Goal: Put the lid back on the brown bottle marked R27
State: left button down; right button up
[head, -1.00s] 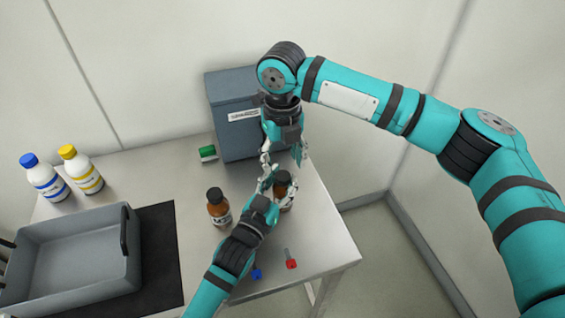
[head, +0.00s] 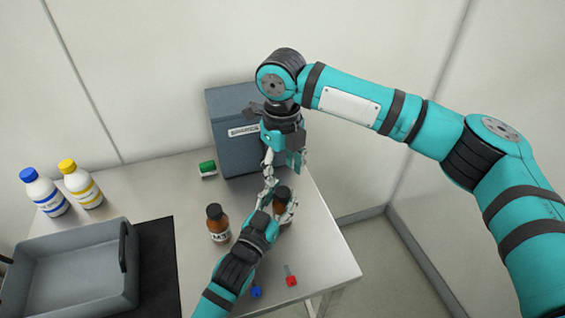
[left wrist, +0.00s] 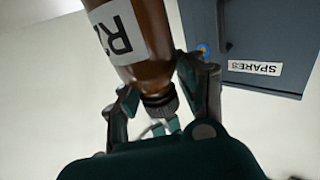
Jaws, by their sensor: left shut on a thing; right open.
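A brown bottle (head: 280,206) stands near the right edge of the bench, with a dark ridged lid on its neck; whether the lid is fully tight I cannot tell. In the left wrist view the bottle (left wrist: 146,55) is seen upside down, its label reading "R2" and the rest cut off. My left gripper (head: 281,198) is shut on this bottle, its fingers on either side near the shoulder and lid (left wrist: 160,105). My right gripper (head: 286,164) is open, pointing down, above and just behind the bottle.
A second brown capped bottle (head: 218,226) stands to the left. A grey box marked SPARES (head: 231,112) stands behind, with a green item (head: 207,168) beside it. A grey tray (head: 62,240), two white bottles, and small blue and red pieces are nearby.

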aim_at(282, 191)
notch_tip(282, 191, down, 7)
jog(key=shift+r, duration=0.2)
jog(key=shift+c, duration=0.3)
grip_shut()
jog(key=m, duration=0.3)
jog(key=shift+w, duration=0.1)
jog(key=shift+o, duration=0.6)
grip_release()
